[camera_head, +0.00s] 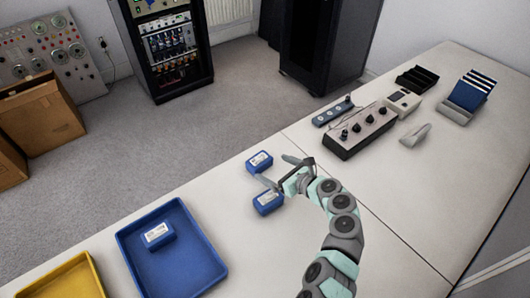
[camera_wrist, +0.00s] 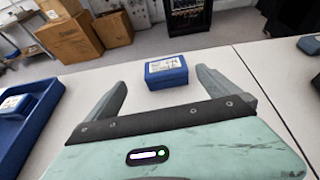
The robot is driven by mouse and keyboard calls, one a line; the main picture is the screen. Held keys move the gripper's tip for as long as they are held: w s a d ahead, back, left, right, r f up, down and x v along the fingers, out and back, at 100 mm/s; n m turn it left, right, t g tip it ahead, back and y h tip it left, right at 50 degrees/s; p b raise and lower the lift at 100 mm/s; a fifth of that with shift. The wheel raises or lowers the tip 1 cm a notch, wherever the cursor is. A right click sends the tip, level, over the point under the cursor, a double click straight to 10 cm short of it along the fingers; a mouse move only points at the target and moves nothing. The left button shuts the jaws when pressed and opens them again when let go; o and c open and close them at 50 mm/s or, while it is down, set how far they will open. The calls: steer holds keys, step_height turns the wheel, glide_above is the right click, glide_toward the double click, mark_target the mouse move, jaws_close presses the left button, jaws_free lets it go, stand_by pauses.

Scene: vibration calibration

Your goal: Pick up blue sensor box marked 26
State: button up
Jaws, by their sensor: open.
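Two blue sensor boxes with white labels stand on the white table by my gripper: a farther one (camera_head: 259,162) and a nearer one (camera_head: 267,203). A third blue box (camera_head: 158,236) lies in the blue tray. The label numbers are too small to read, so I cannot tell which is 26. My gripper (camera_head: 277,169) is open and empty, its fingers reaching toward the farther box. In the wrist view, one blue box (camera_wrist: 166,70) stands just ahead of the fingertips, roughly centred between them. It looks upright and apart from both fingers.
The blue tray (camera_head: 208,237) is at the left of the table, with a yellow tray (camera_head: 93,268) beside it. A knobbed control unit (camera_head: 358,133) and a slotted holder (camera_head: 455,113) stand to the right. The table's far edge is close behind the farther box.

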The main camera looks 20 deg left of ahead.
mark_target(264, 164)
steer(key=shift+w+d+f, duration=0.2)
steer(key=shift+w+d, duration=0.15)
steer(key=shift+d, duration=0.05)
steer(key=shift+w+a+f+b, duration=0.2)
steer(key=shift+f+b, duration=0.05)
steer(key=shift+b, duration=0.05)
steer(key=b+x, duration=0.2)
steer(key=x, duration=0.2)
steer(key=shift+a+f+b, duration=0.2)
steer(key=shift+a+b, duration=0.2)
steer(key=b+x, duration=0.2)
steer(key=f+b+x, duration=0.1)
steer(key=b+x, duration=0.1)
steer(key=shift+a+f, duration=0.1)
steer(key=shift+w+a+b, duration=0.25)
steer(key=shift+a+b, duration=0.05)
steer(key=shift+b, duration=0.05)
steer(key=shift+c, duration=0.2)
steer(key=c, duration=1.4)
